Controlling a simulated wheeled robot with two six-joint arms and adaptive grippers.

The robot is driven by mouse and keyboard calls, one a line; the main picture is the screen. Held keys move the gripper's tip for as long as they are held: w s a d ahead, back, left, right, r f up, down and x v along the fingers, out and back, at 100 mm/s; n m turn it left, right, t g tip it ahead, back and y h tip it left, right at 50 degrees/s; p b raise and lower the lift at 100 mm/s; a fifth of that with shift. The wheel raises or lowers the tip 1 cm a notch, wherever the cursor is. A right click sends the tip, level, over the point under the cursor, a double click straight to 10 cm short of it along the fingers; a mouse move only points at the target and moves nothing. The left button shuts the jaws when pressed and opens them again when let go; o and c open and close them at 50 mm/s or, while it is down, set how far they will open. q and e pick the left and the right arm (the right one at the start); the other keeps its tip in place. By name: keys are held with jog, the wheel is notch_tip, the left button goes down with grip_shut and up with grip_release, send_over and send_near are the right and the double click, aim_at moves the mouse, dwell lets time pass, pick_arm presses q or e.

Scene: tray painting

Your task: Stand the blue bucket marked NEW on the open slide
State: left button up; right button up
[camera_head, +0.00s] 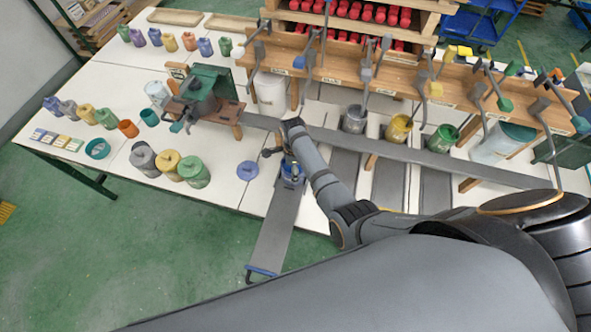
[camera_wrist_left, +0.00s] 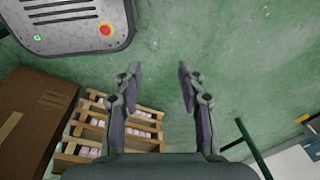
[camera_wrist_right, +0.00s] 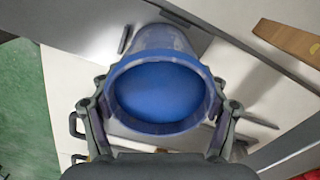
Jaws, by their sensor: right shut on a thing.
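The blue bucket (camera_wrist_right: 160,95), full of blue paint, sits between the fingers of my right gripper (camera_wrist_right: 157,108), which is shut on it. In the head view the bucket (camera_head: 292,172) is small and partly covered by my right gripper (camera_head: 283,152). It appears over the inner part of the open slide (camera_head: 268,235), a grey strip with a blue handle (camera_head: 262,270) past the table edge. I cannot tell whether its base touches the slide. No NEW mark is readable. My left gripper (camera_wrist_left: 160,85) is open and empty above the green floor, away from the table.
A round blue lid (camera_head: 248,170) lies left of the slide. Grey (camera_head: 355,119), yellow (camera_head: 399,128) and green (camera_head: 442,138) buckets stand under the wooden rack with hanging levers. Lidded pots (camera_head: 194,171) stand to the left. Floor beside the open slide is clear.

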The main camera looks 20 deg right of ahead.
jog(key=shift+s+a+r, duration=0.1)
jog(key=shift+s, duration=0.1)
jog(key=o, duration=1.2)
jog(key=shift+s+a, duration=0.15)
jog(key=o, duration=0.4)
jog(key=shift+a+r, duration=0.15)
jog(key=shift+a, duration=0.05)
jog(key=shift+d, duration=0.2)
pick_arm(q)
notch_tip(320, 180, up, 6)
jog(key=a+p, duration=0.1)
jog(key=p, duration=0.5)
jog(key=shift+w+a+r, duration=0.2)
jog(key=shift+a, duration=0.1)
pick_arm(e)
jog(key=shift+r, duration=5.95)
